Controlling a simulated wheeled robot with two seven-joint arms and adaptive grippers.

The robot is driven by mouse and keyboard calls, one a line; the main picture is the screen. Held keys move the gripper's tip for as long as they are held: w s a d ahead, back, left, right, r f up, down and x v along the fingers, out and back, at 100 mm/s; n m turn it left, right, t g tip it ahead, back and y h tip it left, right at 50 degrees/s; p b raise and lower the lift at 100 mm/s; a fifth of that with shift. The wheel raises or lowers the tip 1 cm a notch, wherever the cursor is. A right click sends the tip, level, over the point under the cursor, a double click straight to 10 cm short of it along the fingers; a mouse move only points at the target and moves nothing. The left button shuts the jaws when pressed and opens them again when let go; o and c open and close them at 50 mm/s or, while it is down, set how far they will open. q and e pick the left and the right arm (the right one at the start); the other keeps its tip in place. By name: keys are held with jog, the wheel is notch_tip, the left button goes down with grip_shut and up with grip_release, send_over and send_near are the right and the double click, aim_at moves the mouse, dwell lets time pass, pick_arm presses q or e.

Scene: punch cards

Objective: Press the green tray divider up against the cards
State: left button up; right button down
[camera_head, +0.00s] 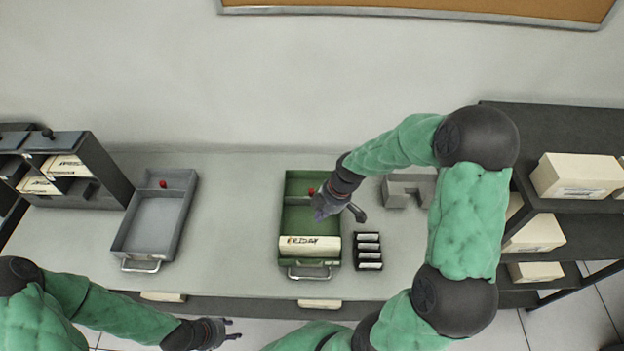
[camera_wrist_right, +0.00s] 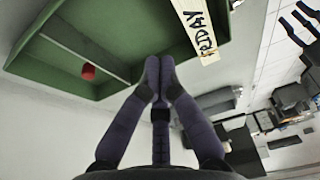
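The green tray (camera_head: 284,230) stands on the table, front handle toward me. Cards labelled FRIDAY (camera_head: 310,245) stand at its front end; their edge also shows in the wrist view (camera_wrist_right: 202,35). The green divider (camera_wrist_right: 85,57) crosses the tray near its back, with a red knob (camera_wrist_right: 88,72); the knob (camera_head: 311,190) also shows in the head view. Bare tray floor lies between divider and cards. My right gripper (camera_head: 337,212) is over the tray between them, fingertips together and empty (camera_wrist_right: 160,62); contact with the divider cannot be told. My left gripper (camera_head: 231,330) is open and empty, off the table's front.
A grey tray (camera_head: 120,240) with its own red knob stands to the left. Shelves with card boxes stand at both sides. Table between the trays is clear.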

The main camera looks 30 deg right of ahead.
jog(key=w+d+r+h+b, duration=0.1)
jog(key=w+d+h+b, duration=0.15)
jog(key=w, duration=0.55)
jog(key=w+d+h+b, duration=0.2)
jog(key=w+d+b, duration=0.15)
jog(key=w, duration=0.45)
jog(key=shift+y, duration=0.25)
jog(key=f+b, duration=0.1)
jog(key=f, duration=0.1)
jog(key=f+b, duration=0.3)
jog(key=f, duration=0.2)
jog(key=shift+w+d, duration=0.35)
jog(key=shift+w, duration=0.05)
jog(key=shift+w+d+f+b, duration=0.15)
jog(key=shift+f+b, duration=0.35)
jog(key=shift+f, duration=0.35)
jog(key=shift+w+f+b, duration=0.15)
jog(key=shift+f+b, duration=0.3)
jog(key=shift+f, duration=0.4)
jog(key=shift+s, duration=0.15)
jog(key=shift+s+a+b, duration=0.3)
jog(key=shift+s+a, duration=1.4)
jog(key=shift+s, duration=1)
jog(key=shift+s+a+b, duration=0.25)
jog(key=shift+s+a, duration=1.4)
jog(key=shift+s, duration=1.05)
jog(key=shift+s+a+b, duration=0.3)
jog(key=shift+s+a, duration=1.4)
jog(key=shift+s, duration=1)
jog(key=shift+w, duration=0.1)
